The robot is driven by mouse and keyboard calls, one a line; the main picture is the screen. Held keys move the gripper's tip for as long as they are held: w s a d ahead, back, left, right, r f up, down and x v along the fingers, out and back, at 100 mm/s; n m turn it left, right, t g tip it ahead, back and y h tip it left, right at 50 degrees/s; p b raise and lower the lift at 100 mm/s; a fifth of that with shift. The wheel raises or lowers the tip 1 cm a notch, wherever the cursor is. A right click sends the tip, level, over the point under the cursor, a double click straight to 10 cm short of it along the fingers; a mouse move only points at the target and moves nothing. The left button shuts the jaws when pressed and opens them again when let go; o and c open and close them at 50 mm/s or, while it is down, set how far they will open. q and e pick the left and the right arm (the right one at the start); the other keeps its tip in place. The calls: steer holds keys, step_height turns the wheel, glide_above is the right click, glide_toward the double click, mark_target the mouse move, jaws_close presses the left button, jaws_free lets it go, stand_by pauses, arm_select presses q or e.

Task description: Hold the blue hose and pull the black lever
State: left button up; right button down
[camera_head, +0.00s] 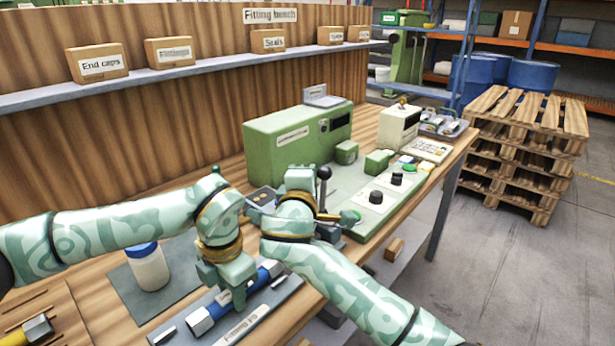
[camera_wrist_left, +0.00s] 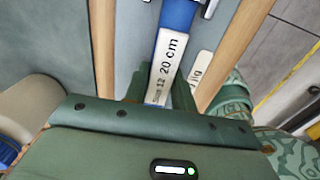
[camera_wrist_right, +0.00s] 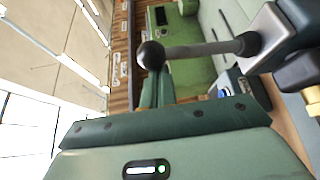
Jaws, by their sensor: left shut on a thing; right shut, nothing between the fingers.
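The blue hose (camera_head: 268,271) lies in the grey fitting jig (camera_head: 285,292) at the bench's front edge. My left gripper (camera_head: 237,296) points down and is shut on the hose. The left wrist view shows the hose (camera_wrist_left: 178,16) with a white "20 cm" label between the fingers. The black lever (camera_head: 324,174) stands on the green machine, its ball knob up. My right gripper (camera_head: 300,178) is shut and empty beside the lever, just left of it. In the right wrist view the knob (camera_wrist_right: 150,55) and metal rod show close to the fingers; contact is unclear.
The green extruder (camera_head: 285,142) and black control knobs (camera_head: 376,197) are near the lever. My two forearms lie close together over the bench front.

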steer(key=s+d+f+m+t, duration=0.1)
steer(key=s+d+m+t, duration=0.1)
steer(key=s+d+m, duration=0.1)
steer(key=shift+s+d+f+m+t+h, duration=0.3)
steer(key=shift+s+d+m+h, duration=0.1)
steer(key=shift+d+m, duration=0.55)
stand_by(0.4)
steer(key=v, duration=1)
steer(key=shift+f, duration=0.2)
steer(key=shift+w, duration=0.1)
